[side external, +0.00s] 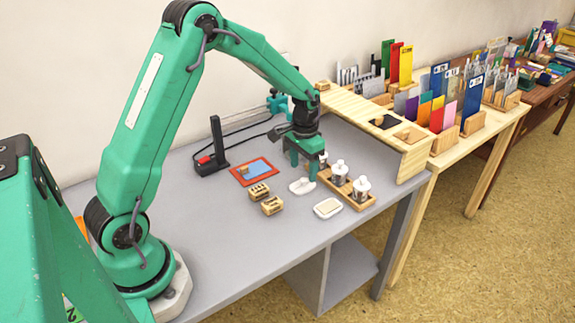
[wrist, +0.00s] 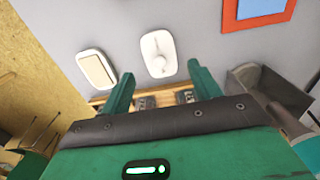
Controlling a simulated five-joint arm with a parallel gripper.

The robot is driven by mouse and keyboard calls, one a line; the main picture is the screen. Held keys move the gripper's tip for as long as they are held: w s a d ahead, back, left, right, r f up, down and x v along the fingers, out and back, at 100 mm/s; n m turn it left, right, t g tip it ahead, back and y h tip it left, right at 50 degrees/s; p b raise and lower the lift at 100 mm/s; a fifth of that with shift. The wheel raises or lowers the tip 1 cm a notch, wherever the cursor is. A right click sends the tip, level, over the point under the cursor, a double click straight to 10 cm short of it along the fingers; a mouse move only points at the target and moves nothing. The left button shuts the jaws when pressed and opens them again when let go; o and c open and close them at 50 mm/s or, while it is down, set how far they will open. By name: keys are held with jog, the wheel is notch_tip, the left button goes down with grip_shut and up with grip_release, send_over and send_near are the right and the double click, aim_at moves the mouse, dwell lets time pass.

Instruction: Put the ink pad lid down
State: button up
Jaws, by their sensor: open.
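The white ink pad lid (side external: 302,186), with a raised grip on top, lies flat on the grey table. It also shows in the wrist view (wrist: 158,54), ahead of the gap between my fingertips. The ink pad (side external: 327,208), a white tray with a cream pad, lies uncovered beside the lid; in the wrist view the ink pad (wrist: 97,69) is left of it. My gripper (side external: 304,171) is open and empty, behind the lid in the side view. The wrist view shows both fingers of the gripper (wrist: 160,73) apart, with nothing between them.
A wooden rack (side external: 366,204) with several bottles stands close to my gripper on the right. Two wooden stamp blocks (side external: 272,205) and a red-framed blue pad (side external: 238,178) lie to the left. A wooden shelf (side external: 350,103) stands behind. The table's front left is clear.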

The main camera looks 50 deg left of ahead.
aim_at(303, 179)
notch_tip(303, 179, up, 8)
jog(key=shift+f, duration=0.15)
dwell(0.7)
jog(key=s+d+r+t, duration=0.3)
jog(key=s+d+r, duration=0.2)
jog(key=s+r, duration=0.55)
jog(key=s+d+t, duration=0.1)
jog(key=s, duration=0.5)
jog(key=s+d+r+t, duration=0.1)
jog(key=s+d, duration=0.1)
jog(key=s, duration=0.5)
jog(key=shift+s+d+r+t, duration=0.25)
jog(key=shift+s+r+t, duration=0.05)
